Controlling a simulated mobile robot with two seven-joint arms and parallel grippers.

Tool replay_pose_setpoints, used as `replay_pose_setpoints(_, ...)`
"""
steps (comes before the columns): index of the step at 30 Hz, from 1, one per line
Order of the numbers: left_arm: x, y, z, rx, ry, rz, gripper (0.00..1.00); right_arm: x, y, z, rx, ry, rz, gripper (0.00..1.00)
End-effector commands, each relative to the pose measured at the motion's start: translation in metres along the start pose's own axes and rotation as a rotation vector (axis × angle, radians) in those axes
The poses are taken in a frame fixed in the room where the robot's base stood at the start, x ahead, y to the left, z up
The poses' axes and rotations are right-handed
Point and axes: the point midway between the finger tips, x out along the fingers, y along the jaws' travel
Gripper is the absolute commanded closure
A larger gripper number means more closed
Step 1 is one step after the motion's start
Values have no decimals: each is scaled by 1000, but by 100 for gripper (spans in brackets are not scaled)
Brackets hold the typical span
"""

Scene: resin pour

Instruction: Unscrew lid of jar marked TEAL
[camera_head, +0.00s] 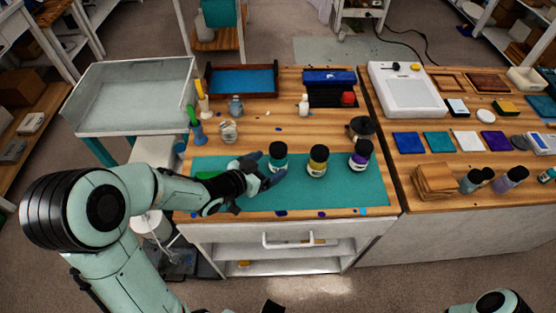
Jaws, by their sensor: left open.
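Three jars with black lids stand upright in a row on the teal mat (370,196). The left one is the teal jar (278,163), the middle one is the yellow jar (317,168), and the right one is the purple jar (359,161). All three lids appear to be on. My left gripper (268,174) is open, low over the mat, at the teal jar's left and near side. I cannot tell if its fingers touch the jar. A small dark piece, which looks like part of my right gripper (273,307), shows at the bottom edge; its jaws are cut off.
Glass jars (229,132), a white bottle (303,104) and a dark tray with blue lining (244,82) stand behind the mat. A dark cup (361,128) is behind the purple jar. The mat's right end is clear. Bottles and colour tiles crowd the right table.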

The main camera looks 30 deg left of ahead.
Motion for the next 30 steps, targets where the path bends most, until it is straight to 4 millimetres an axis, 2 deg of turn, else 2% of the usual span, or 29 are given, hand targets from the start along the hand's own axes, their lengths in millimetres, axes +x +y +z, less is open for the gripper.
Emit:
replay_pose_setpoints(5,12,-2,-2,-1,1,1,13,0,0,0,0,1,0,57)
replay_pose_setpoints(13,50,-6,-5,-1,0,1,13,1,0,0,0,1,0,57)
replay_pose_setpoints(22,56,-6,-6,0,1,-1,13,1,0,0,0,0,0,57)
replay_pose_setpoints(23,56,-6,-6,0,1,-1,19,1,0,0,0,0,0,57)
replay_pose_setpoints(27,56,-6,-6,0,1,-1,65,1,0,0,0,0,0,57)
replay_pose_setpoints(28,55,-6,-6,0,1,-1,70,1,0,0,0,0,0,57)
replay_pose_setpoints(30,55,-6,-6,0,1,-1,70,1,0,0,0,0,0,57)
